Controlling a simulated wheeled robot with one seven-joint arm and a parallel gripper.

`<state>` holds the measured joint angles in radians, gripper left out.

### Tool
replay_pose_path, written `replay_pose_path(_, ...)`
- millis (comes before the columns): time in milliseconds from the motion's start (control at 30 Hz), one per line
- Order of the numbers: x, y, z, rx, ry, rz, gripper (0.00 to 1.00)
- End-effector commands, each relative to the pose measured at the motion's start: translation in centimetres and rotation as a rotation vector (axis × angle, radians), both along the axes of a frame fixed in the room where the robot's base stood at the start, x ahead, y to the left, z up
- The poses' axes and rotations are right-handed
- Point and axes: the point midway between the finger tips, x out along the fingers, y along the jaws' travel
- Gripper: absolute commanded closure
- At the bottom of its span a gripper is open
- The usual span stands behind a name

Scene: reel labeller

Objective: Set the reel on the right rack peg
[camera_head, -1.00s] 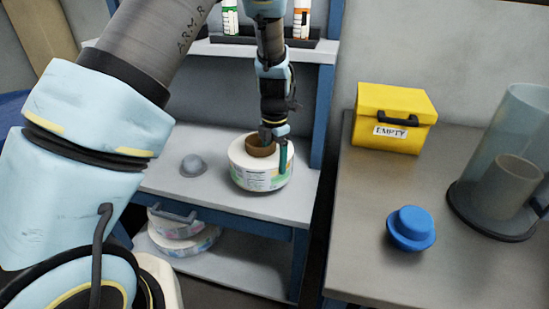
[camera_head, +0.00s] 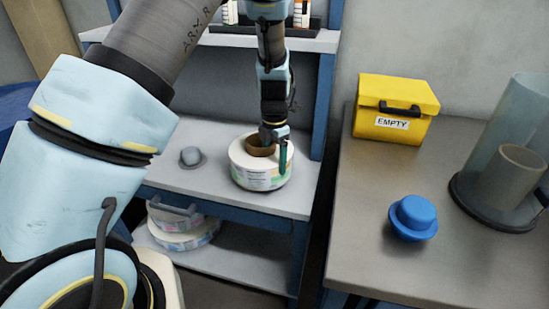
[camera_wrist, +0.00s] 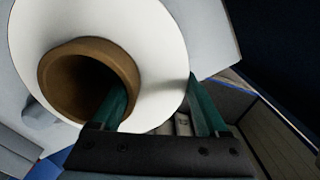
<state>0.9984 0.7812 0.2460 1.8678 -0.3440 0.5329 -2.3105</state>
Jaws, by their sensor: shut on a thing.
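The reel (camera_head: 262,177) is a white roll with a brown core and a printed side. It is on the right part of the rack's grey shelf (camera_head: 225,191), upright with its core facing up. My gripper (camera_head: 274,149) is shut on its wall, one green finger inside the core and one outside. In the wrist view my gripper (camera_wrist: 160,108) straddles the reel's white face (camera_wrist: 155,40) the same way. A grey domed peg (camera_head: 191,155) stands bare on the left of the shelf. No right peg shows; the reel covers that area. I cannot tell whether the reel touches the shelf.
Several printed reels (camera_head: 185,238) lie on the lower shelf. An upper shelf (camera_head: 220,40) with bottles is behind my arm. On the right table (camera_head: 365,235) are a yellow box (camera_head: 395,110) marked EMPTY, a blue knobbed piece (camera_head: 414,215) and a clear cylinder (camera_head: 500,150).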

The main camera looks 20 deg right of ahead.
Motion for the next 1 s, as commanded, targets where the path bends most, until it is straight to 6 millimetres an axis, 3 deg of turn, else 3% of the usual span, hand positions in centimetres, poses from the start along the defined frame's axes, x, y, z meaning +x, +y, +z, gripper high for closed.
replay_pose_path(567,0.1,-0.1,-0.8,-0.003,-0.004,-0.001,1.00)
replay_pose_path(600,0.1,-0.1,-0.8,-0.002,-0.004,-0.001,0.22)
replay_pose_path(800,0.1,0.0,-0.9,-0.002,-0.002,-0.001,0.00)
replay_pose_path(1000,-0.1,0.1,-1.1,0.002,0.003,-0.001,0.00)
